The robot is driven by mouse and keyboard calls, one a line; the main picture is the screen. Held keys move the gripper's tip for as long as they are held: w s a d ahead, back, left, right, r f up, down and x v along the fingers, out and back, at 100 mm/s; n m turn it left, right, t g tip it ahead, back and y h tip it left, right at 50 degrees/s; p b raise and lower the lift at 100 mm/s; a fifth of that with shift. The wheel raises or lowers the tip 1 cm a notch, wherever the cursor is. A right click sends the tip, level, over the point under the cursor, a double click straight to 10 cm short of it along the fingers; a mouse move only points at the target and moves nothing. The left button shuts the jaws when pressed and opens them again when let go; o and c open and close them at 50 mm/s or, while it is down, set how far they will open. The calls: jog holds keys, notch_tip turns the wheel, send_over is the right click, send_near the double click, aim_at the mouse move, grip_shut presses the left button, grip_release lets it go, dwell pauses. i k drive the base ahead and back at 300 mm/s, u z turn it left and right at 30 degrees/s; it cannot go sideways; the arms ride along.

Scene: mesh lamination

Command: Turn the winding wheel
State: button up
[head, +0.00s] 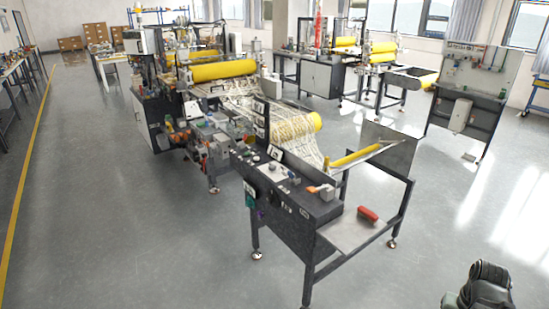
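The lamination machine (205,110) stands left of centre, with yellow rollers (222,70) on top. A pale mesh web (245,98) runs from it towards the nearer frame. A yellow roller (315,121) shows beside the web, and a thinner yellow roller (355,155) lies across the near frame. I cannot pick out for certain which part is the winding wheel; it may be small or hidden. A dark rounded part of my arm shows at the bottom right corner, well apart from the machine. My gripper's fingers are not in view.
The near dark control panel (285,190) stands on legs with a shelf (352,232) holding a red block (368,213). A panel board (470,85) stands at the right. Grey floor is open at the front and left, with a yellow line (25,180).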

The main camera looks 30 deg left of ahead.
aim_at(269, 199)
jog(key=u, duration=1.35)
jog(key=i, duration=1)
jog(key=z, duration=0.25)
jog(key=k, duration=0.35)
jog(key=u, duration=1)
jog(key=i, duration=1)
jog(key=u, duration=0.35)
